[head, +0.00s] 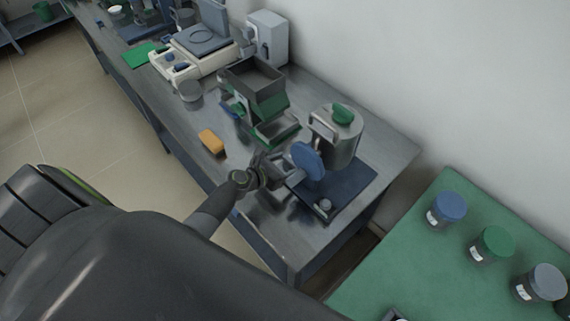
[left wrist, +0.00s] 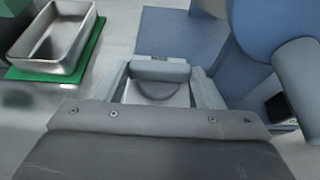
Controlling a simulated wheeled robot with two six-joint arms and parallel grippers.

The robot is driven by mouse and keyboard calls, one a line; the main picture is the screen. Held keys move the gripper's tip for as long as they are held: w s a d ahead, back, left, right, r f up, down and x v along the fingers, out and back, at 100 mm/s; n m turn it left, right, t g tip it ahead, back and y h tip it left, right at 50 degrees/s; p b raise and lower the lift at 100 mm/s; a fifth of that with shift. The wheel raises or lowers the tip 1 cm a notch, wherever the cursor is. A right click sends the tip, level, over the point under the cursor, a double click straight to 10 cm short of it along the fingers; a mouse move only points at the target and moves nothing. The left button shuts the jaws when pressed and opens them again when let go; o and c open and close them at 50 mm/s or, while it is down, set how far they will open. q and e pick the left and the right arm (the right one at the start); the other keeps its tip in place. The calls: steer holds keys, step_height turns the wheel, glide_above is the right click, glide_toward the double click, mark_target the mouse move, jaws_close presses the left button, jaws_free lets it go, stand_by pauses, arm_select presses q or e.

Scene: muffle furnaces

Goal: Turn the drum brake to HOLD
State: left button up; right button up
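The drum unit (head: 343,138) is a grey cylinder with a green top piece (head: 343,113) and a blue disc (head: 307,160) on its near side. It stands on a dark blue base plate (head: 352,190) with a small grey knob (head: 325,205). My left gripper (head: 280,172) is low beside the disc, at the plate's left edge. In the left wrist view its fingers (left wrist: 160,84) are spread, with a grey block-like piece between them; I cannot tell whether they touch it. The blue disc (left wrist: 300,75) is to their right. No brake marking is legible. My right gripper is not in view.
A green machine with a grey hopper (head: 252,82) stands left of the drum, and an orange block (head: 211,141) lies nearby. A balance (head: 195,55) is farther back. A green table (head: 400,260) at right carries several lidded jars (head: 447,209).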

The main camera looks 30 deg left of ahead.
mark_target(286, 157)
arm_select(q)
steer(key=shift+c, duration=0.8)
steer(key=shift+w+a+f+m+h+b, duration=0.1)
steer(key=shift+a+f+m+h+b, duration=0.1)
steer(key=shift+m+h+b, duration=0.6)
steer(key=m+g+h+b, duration=0.2)
steer(key=m+g+b, duration=0.2)
steer(key=b, duration=0.2)
steer(key=w+a+m+g+h+b, duration=0.1)
steer(key=m+g+h+b, duration=0.2)
steer(key=m+g+b, duration=0.2)
steer(key=w+m+g+h+b, duration=0.1)
steer(key=m+g+b, duration=0.3)
steer(key=b, duration=0.4)
steer(key=shift+w+a+m+g+h, duration=0.15)
steer(key=shift+w+m+g+h, duration=0.15)
steer(key=shift+g+h, duration=0.3)
steer(key=shift+r+m+g+b, duration=0.1)
steer(key=shift+m+g+b, duration=0.6)
steer(key=shift+b, duration=0.45)
steer(key=o, duration=0.7)
steer(key=shift+r, duration=0.1)
